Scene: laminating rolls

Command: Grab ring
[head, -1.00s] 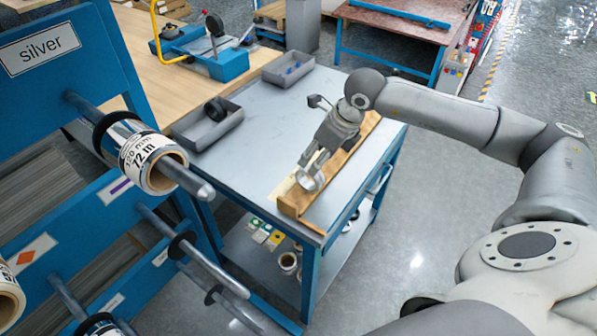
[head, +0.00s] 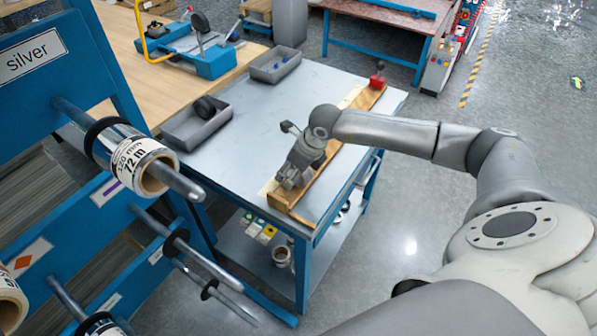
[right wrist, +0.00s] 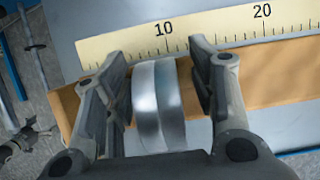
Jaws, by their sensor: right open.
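A shiny metal ring (right wrist: 158,105) stands between the two fingers of my right gripper (right wrist: 157,62) in the right wrist view. The fingers are open, one on each side of the ring, with narrow gaps visible. The ring is over the wooden board (right wrist: 265,92), beside the ruler strip (right wrist: 200,32). In the head view my right gripper (head: 287,183) is low at the near end of the wooden board (head: 328,183) and hides the ring. My left gripper is not in view.
The board lies along the right side of a grey-topped table (head: 262,115); a red knob (head: 377,82) stands at its far end. Two grey trays (head: 196,130) sit on the left edge. The blue rack (head: 100,250) with rods and a silver roll (head: 150,165) stands at the left.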

